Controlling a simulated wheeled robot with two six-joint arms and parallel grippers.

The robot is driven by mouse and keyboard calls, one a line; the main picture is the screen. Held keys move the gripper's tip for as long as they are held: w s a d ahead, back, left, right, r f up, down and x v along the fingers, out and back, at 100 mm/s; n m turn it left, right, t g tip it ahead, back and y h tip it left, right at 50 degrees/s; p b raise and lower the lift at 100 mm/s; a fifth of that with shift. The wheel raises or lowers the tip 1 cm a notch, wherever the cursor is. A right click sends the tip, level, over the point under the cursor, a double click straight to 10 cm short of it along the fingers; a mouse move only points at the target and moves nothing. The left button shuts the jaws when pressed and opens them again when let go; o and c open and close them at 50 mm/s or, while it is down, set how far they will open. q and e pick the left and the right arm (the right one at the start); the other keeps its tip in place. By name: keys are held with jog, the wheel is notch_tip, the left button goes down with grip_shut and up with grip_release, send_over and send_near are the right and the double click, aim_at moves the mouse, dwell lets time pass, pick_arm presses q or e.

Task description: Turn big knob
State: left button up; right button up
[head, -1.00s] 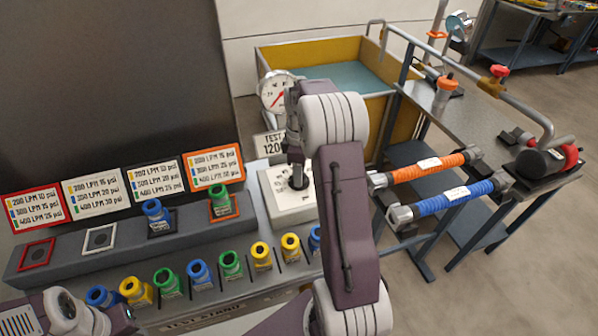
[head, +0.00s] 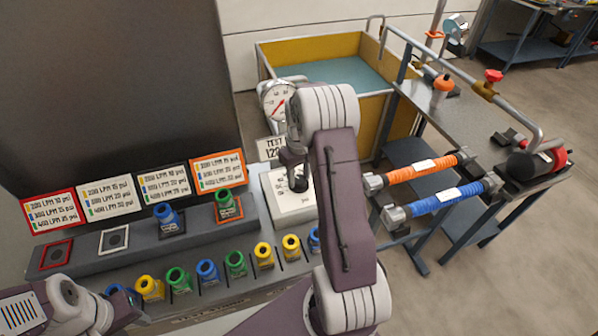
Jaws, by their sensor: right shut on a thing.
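The big knob (head: 300,184) is a dark knob on a white box, at the centre of the head view. My right gripper (head: 295,176) points down over the box and is shut on the knob. My wrist and forearm hide much of the fingers and part of the box. A round pressure gauge (head: 278,102) with a red needle stands just behind. A sign (head: 271,147) beginning "TEST" is partly covered by my arm. Links of my left arm show at the lower left; its gripper is not in view.
A row of blue, yellow and green nozzles (head: 236,264) stands along the bench front. Two more sit on marked pads under label cards (head: 218,171). A yellow-walled tank (head: 300,52) is behind. Orange (head: 425,168) and blue (head: 440,201) hose pieces lie at right.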

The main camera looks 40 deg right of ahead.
jog(key=m+p, duration=0.1)
jog(key=m, duration=0.2)
jog(key=shift+r+m+p, duration=0.15)
jog(key=shift+m+p, duration=0.25)
jog(key=m+p, duration=0.1)
jog(key=m, duration=0.2)
jog(key=m+p, duration=0.1)
jog(key=m, duration=0.3)
jog(key=shift+p, duration=0.3)
jog(key=shift+m+p, duration=0.5)
jog(key=shift+m, duration=1.6)
jog(key=o, duration=1.4)
jog(key=shift+c, duration=0.2)
